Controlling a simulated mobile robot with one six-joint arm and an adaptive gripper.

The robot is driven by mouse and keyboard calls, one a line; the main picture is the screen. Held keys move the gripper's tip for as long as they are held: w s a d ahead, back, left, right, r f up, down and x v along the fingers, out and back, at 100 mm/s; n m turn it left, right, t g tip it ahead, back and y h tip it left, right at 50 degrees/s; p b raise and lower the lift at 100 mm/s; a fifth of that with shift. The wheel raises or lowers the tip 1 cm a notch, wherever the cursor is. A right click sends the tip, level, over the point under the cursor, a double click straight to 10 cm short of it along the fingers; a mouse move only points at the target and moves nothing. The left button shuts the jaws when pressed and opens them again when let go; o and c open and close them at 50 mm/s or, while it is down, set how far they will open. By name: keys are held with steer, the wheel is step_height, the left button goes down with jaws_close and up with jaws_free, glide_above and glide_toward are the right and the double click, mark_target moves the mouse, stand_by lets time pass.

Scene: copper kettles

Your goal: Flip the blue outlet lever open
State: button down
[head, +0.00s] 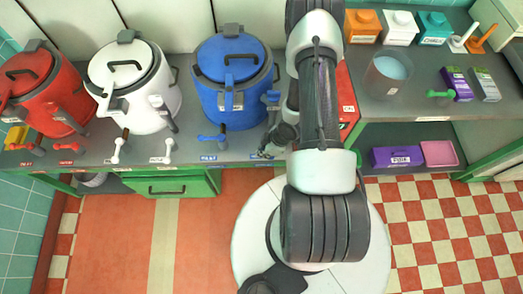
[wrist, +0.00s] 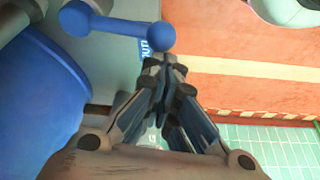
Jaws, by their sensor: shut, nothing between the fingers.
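The blue outlet lever (wrist: 120,27) shows in the wrist view as a bar with a ball at each end, beside a blue label (wrist: 144,50) that is partly hidden. My gripper (wrist: 164,62) is shut and empty, its fingertips close to the lever's right ball; I cannot tell whether they touch. In the head view my gripper (head: 267,152) is at the counter's front edge, right of the blue kettle (head: 232,75), and the outlet lever there is mostly hidden by my gripper and arm.
Another blue lever (head: 213,138) stands in front of the blue kettle. A white kettle (head: 135,80) and a red kettle (head: 45,88) stand to the left, with their own levers. A cup (head: 388,70) and small boxes are on the right counter. The floor in front is open.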

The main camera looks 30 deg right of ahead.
steer(key=shift+s+d, duration=0.4)
steer(key=shift+s, duration=0.15)
stand_by(0.4)
steer(key=shift+r, duration=0.1)
steer(key=v, duration=0.7)
steer(key=shift+r, duration=0.15)
steer(key=shift+d, duration=0.1)
